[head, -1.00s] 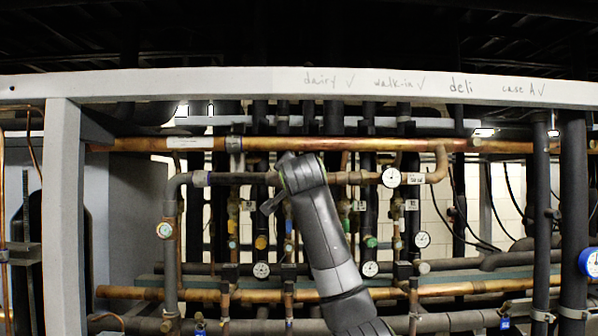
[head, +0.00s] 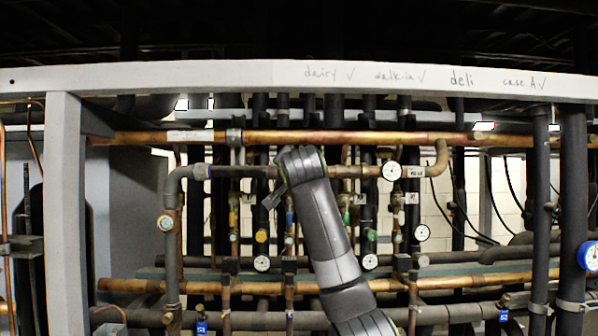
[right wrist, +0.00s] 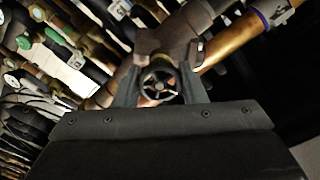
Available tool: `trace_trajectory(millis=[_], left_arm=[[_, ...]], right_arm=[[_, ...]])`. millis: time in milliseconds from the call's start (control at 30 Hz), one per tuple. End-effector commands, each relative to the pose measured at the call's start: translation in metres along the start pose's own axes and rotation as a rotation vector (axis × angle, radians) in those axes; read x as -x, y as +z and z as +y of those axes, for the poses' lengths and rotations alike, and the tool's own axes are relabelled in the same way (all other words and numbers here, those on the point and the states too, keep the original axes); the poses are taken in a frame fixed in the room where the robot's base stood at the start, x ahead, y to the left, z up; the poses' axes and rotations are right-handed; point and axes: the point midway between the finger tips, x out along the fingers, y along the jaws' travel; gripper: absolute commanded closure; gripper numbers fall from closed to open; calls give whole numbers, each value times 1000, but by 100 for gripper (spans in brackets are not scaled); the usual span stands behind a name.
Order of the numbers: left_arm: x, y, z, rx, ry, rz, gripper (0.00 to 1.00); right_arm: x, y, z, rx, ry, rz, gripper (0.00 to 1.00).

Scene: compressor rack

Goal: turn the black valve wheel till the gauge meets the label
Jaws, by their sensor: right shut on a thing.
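The black valve wheel (right wrist: 160,86) is a small spoked wheel on a pipe fitting in the right wrist view. My right gripper (right wrist: 158,76) is shut on it, with one finger on each side of its rim. In the head view my right arm reaches up to the upper copper pipework, and its wrist hides the wheel. A round white gauge (head: 392,171) sits on the short upper pipe, right of my arm. The gauge needle is too small to read. My left gripper is not in view.
A white beam (head: 200,88) with handwriting crosses above the pipes. A long copper pipe (head: 330,138) runs beneath it. More gauges, including a blue-rimmed one (head: 589,256) at the far right, and several vertical black pipes crowd the rack.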

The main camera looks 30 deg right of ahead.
Motion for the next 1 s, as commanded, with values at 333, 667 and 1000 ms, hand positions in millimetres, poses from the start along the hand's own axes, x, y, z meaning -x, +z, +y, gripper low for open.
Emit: trace_trajectory(millis=[333,667,1000], left_arm=[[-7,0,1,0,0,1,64],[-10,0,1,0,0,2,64],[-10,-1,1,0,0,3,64]], right_arm=[[0,0,0,262,1,0,85],[0,0,-1,577,0,1,85],[0,0,-2,892,0,1,85]])
